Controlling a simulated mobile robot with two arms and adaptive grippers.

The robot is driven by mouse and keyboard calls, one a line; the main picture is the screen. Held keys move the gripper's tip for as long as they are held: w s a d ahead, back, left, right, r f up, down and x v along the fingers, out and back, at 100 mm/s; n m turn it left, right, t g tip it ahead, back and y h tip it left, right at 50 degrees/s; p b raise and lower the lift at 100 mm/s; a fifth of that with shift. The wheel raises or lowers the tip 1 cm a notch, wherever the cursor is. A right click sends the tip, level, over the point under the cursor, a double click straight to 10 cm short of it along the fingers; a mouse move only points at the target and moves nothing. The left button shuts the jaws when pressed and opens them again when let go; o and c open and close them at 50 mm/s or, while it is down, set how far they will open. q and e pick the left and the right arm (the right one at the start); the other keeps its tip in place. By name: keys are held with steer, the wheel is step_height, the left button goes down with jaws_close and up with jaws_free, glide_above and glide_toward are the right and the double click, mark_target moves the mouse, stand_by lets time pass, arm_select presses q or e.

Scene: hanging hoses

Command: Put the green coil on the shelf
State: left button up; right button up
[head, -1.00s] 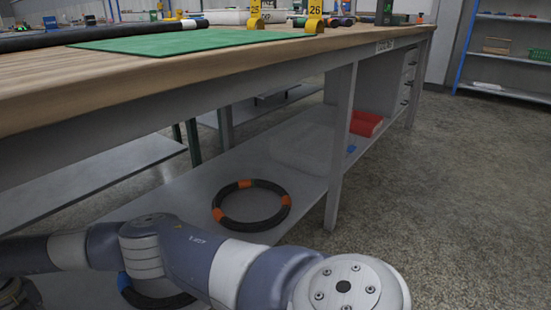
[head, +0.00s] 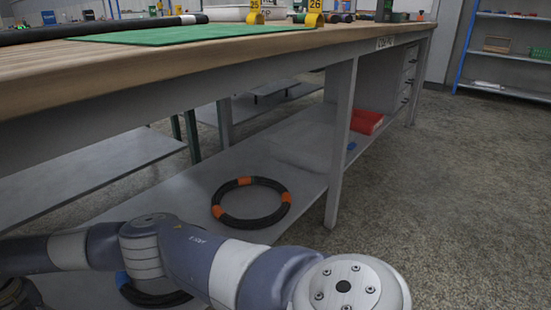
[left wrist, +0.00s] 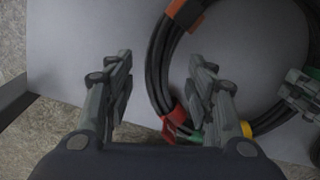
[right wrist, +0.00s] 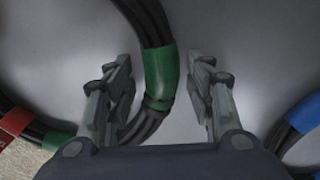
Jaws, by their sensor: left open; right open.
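In the right wrist view a black coil with a green band (right wrist: 161,72) runs between the spread fingers of my right gripper (right wrist: 163,68). The fingers stand apart on both sides of the band. My left gripper (left wrist: 160,66) is open, its right finger close to a black coil (left wrist: 158,70) with an orange band and red, green and yellow parts. The grey lower shelf (head: 150,205) under the workbench holds a black coil with orange bands (head: 250,222) in the head view. Both grippers are hidden in the head view.
A coil with a blue band (right wrist: 305,115) lies right of my right gripper, and a red-banded one (right wrist: 15,120) left. The workbench (head: 200,70) overhangs the lower shelf, with a leg (head: 340,140) at the right. A red bin (head: 366,122) stands farther back. Floor at right is clear.

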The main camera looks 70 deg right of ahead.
steer(key=shift+r, duration=0.15)
arm_select(q)
step_height(320, 180, up, 8)
steer(key=shift+a, duration=0.2)
arm_select(e)
step_height(320, 180, up, 12)
steer(key=shift+d, duration=0.25)
stand_by(0.4)
